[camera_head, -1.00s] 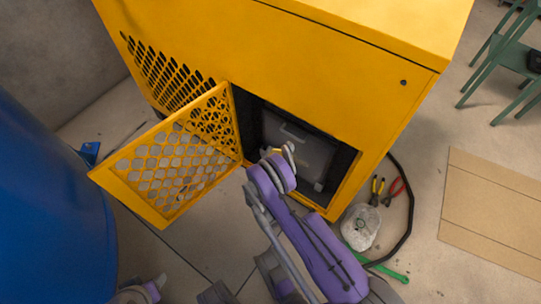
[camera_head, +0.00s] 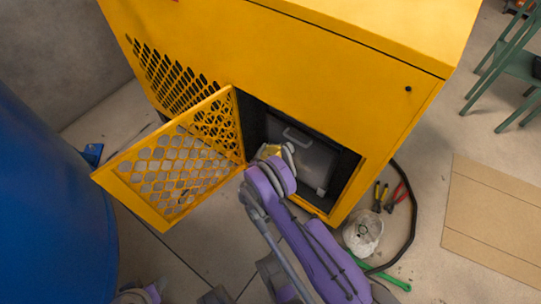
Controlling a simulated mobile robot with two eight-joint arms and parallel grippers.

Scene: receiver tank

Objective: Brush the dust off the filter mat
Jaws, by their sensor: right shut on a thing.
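A dark grey panel (camera_head: 315,160) with a pale loop handle (camera_head: 297,136) sits inside the opening of the yellow cabinet; it may be the filter mat, but I cannot make out dust on it. My right gripper (camera_head: 276,152) is at the left of this opening, in front of the panel. It is shut on a small yellowish thing, mostly hidden by my purple wrist; I cannot tell whether it is a brush or whether it touches the panel.
The yellow lattice door (camera_head: 170,165) stands open at the left of the opening. A blue tank (camera_head: 50,210) is at far left. Pliers (camera_head: 384,196), a whitish container (camera_head: 363,233), a black hose (camera_head: 411,225) and a green tool (camera_head: 390,279) lie right; cardboard (camera_head: 495,220) lies beyond.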

